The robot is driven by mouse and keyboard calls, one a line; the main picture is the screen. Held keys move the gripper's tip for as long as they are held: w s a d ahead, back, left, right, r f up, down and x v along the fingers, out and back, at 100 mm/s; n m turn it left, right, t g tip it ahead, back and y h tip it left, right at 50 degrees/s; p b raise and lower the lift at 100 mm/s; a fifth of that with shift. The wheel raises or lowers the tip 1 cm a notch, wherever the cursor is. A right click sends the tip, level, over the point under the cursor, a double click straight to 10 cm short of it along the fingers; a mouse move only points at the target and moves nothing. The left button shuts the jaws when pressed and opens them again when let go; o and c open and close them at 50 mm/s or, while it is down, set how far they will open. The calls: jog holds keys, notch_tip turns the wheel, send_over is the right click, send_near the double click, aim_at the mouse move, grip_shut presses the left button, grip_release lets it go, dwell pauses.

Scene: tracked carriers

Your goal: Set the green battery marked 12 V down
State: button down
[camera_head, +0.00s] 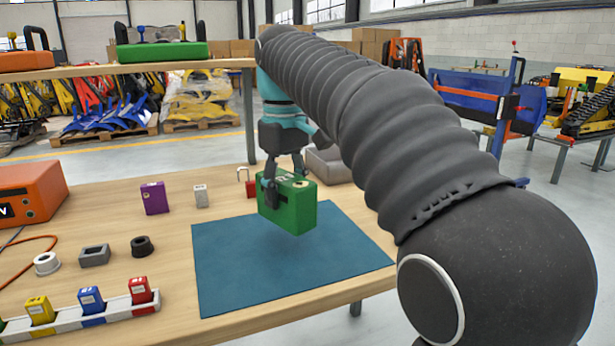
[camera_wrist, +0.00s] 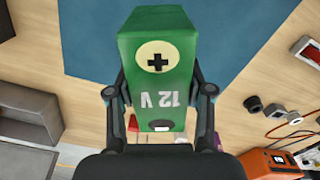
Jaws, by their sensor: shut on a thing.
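The green battery (camera_head: 288,202) is a box with rounded edges. In the wrist view the battery (camera_wrist: 158,75) shows a 12 V mark and a plus sign on a pale disc. My gripper (camera_head: 285,183) is shut on it from above, with one finger on each side. The battery is upright over the blue mat (camera_head: 240,280) on the wooden bench. A soft shadow shows on the mat below it, and it seems to hang a little above the surface. The mat also shows in the wrist view (camera_wrist: 85,45).
A grey bin (camera_head: 328,165) and a red padlock (camera_head: 250,186) are behind the battery. A purple box (camera_head: 154,198) and a small grey block (camera_head: 201,196) stand left. An orange unit (camera_head: 30,193) and a rack of coloured pieces (camera_head: 135,308) are further left. The mat's front is bare.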

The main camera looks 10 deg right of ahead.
aim_at(282, 212)
jog(key=shift+a+f, duration=0.2)
jog(key=shift+a, duration=0.25)
jog(key=shift+f+b, duration=0.45)
jog(key=shift+f, duration=1.55)
jog(key=shift+f, duration=0.1)
jog(key=shift+c, duration=2.2)
grip_release()
jog(key=shift+f, duration=0.1)
notch_tip(282, 212, up, 12)
jog(key=shift+r+p, duration=0.15)
jog(key=shift+p, duration=0.5)
jog(key=shift+s, duration=0.1)
